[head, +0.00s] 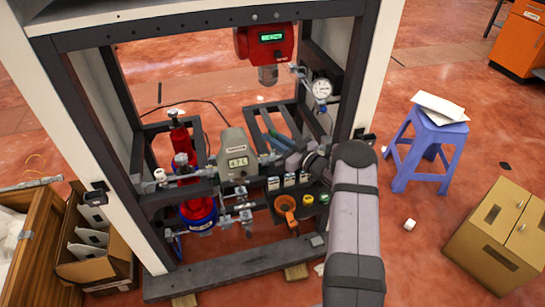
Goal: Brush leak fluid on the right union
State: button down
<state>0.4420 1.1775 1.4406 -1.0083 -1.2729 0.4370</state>
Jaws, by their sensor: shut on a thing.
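My gripper (284,160) is at the right side of the grey meter, reached from the right by my dark wrist. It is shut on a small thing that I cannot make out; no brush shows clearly. The grey meter (236,160) with a small display sits in the middle of the frame. Metal fittings run along the pipe on both sides of it. The right union (267,158) seems to be the fitting between meter and gripper, partly hidden. I cannot tell whether the held thing touches it. Which small pot holds leak fluid is not clear.
Below my gripper, a dark tray carries an orange cup (285,206), a yellow pot (308,199) and small labelled bottles (289,180). A red cylinder (181,150) stands left. Frame posts (365,75) flank the space.

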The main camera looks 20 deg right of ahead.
jog(key=shift+d+f, duration=0.15)
jog(key=shift+d, duration=0.05)
dwell(0.3)
jog(key=shift+a, duration=0.5)
jog(key=shift+d, duration=0.45)
dwell(1.0)
jog(key=shift+a, duration=0.5)
jog(key=shift+d+b, duration=0.4)
jog(key=shift+d, duration=0.15)
dwell(0.6)
jog(key=shift+a, duration=0.5)
dwell(0.4)
jog(key=shift+r, duration=0.3)
jog(key=shift+r+p, duration=2.15)
jog(key=shift+r, duration=0.7)
jog(key=shift+s+f, duration=0.1)
